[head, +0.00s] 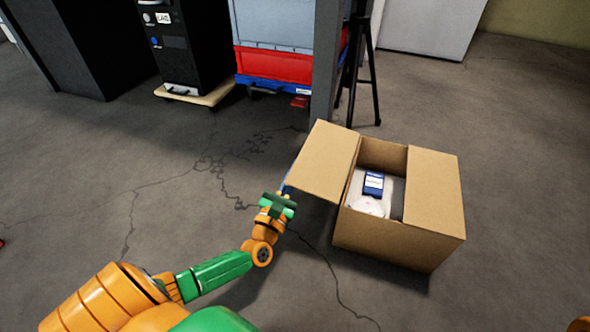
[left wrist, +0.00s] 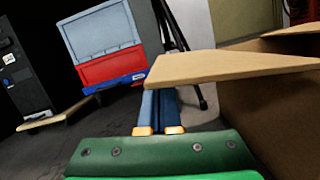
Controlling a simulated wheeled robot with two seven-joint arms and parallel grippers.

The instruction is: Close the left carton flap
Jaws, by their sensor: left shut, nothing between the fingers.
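The open brown carton (head: 395,238) stands on the floor at the right of the head view. Its left flap (head: 324,160) sticks outward to the left. My left gripper (head: 287,184) is shut and empty at the outer edge of the left flap. In the left wrist view, the blue fingers (left wrist: 160,106) reach beneath the left flap (left wrist: 230,68), which hides their tips. I cannot tell whether they touch it. My right gripper is not in view.
Inside the carton lie a blue-and-white item (head: 373,184) and a round white item (head: 367,206). Behind stand a tripod (head: 364,75), a grey post (head: 326,60), a red crate (head: 272,65) and a black cabinet (head: 176,45).

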